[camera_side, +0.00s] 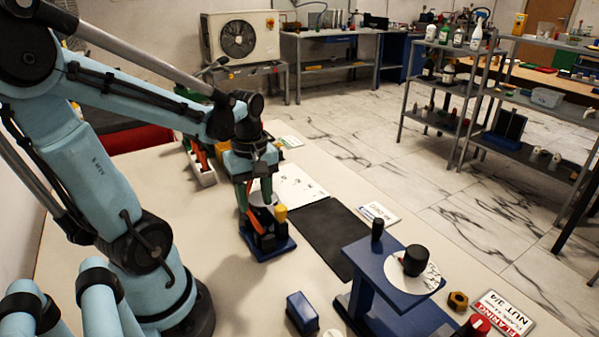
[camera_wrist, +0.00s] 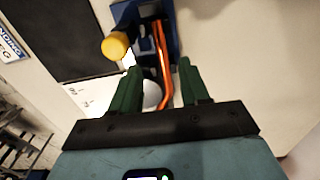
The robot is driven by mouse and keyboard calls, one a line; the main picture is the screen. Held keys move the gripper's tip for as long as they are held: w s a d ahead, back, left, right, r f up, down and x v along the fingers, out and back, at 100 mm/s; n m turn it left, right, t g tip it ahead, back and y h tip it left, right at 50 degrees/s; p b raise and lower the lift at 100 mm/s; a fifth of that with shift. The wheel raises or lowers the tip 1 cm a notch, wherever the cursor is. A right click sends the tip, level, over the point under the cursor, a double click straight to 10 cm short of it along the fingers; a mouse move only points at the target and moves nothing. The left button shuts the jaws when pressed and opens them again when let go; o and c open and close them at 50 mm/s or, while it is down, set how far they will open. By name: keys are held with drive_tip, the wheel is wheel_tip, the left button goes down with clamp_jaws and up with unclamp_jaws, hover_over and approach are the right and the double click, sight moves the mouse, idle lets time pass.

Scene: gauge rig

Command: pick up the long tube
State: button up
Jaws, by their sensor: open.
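An orange, copper-like tube (camera_wrist: 160,60) shows in the wrist view. It runs along a blue-and-black fixture (camera_wrist: 152,10) and bends near its lower end between my fingers. In the side view an orange piece, apparently the same tube (camera_side: 254,222), shows just below my gripper, partly hidden. My gripper (camera_side: 254,195) points down over the fixture, which stands on a blue base (camera_side: 268,249). In the wrist view its green fingers (camera_wrist: 160,72) are apart, one on each side of the tube. No grip on it shows. A yellow knob (camera_side: 281,212) is close beside the fingers.
A black mat (camera_side: 322,235) lies right of the fixture. A blue stand with a white dial (camera_side: 412,270) stands at the front right, near a small blue block (camera_side: 302,312). A white tray with orange-handled tools (camera_side: 203,172) is behind. The table between is clear.

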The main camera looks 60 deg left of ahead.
sight(256, 221)
drive_tip(key=shift+s+f, duration=0.15)
drive_tip(key=shift+f, duration=2.35)
drive_tip(key=shift+c, duration=0.4)
clamp_jaws()
